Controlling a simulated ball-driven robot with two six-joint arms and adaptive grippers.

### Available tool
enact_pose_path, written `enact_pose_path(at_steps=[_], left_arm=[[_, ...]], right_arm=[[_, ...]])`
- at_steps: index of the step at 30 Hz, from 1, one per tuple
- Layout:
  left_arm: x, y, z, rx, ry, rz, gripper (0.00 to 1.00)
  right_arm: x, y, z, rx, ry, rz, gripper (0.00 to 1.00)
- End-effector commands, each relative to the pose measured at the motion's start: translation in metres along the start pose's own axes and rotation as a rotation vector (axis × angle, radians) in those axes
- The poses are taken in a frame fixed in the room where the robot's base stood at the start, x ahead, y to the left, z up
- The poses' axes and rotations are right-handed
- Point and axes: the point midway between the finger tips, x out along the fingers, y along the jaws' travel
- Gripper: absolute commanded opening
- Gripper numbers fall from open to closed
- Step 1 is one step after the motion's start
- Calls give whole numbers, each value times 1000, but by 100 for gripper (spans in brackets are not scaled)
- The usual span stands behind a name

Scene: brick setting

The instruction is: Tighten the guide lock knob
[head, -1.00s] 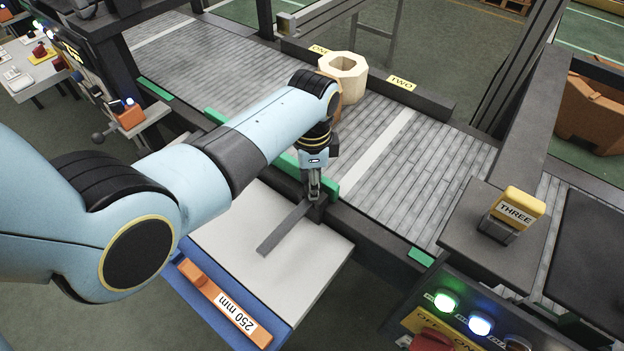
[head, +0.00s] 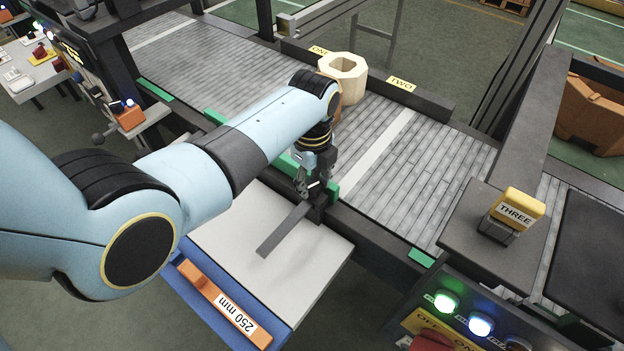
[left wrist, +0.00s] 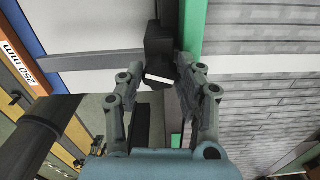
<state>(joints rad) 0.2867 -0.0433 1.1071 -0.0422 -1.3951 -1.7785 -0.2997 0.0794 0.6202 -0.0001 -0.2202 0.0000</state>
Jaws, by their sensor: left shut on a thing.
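My left gripper (head: 312,187) points down at the dark guide block (head: 318,211), at the inner end of a grey bar (head: 282,231). It is shut on the guide lock knob, a small dark part with a white strip (left wrist: 158,79) between the fingers in the left wrist view. The fingers (left wrist: 160,70) hide most of the knob. The guide block (left wrist: 160,38) also shows in that view, beside the green strip (left wrist: 192,28). The grey bar lies over a pale plate (head: 225,235). My right gripper is not in view.
A blue-edged panel with an orange "250 mm" strip (head: 224,305) borders the pale plate. A slatted bed (head: 430,175) lies beyond, with a cream hollow block (head: 343,72) on it. A yellow "THREE" block (head: 517,208) and lit buttons (head: 480,325) are at right.

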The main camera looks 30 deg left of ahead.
Motion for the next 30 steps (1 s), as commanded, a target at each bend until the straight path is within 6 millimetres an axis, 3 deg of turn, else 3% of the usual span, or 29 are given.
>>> enact_pose_path(at_steps=[9,24,25,30], left_arm=[[0,-1,0,105,0,-1,3],[0,-1,0,121,0,-1,3],[0,-1,0,121,0,-1,38],[0,-1,0,121,0,-1,58]], right_arm=[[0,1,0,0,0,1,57],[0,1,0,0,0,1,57],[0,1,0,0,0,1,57],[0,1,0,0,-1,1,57]])
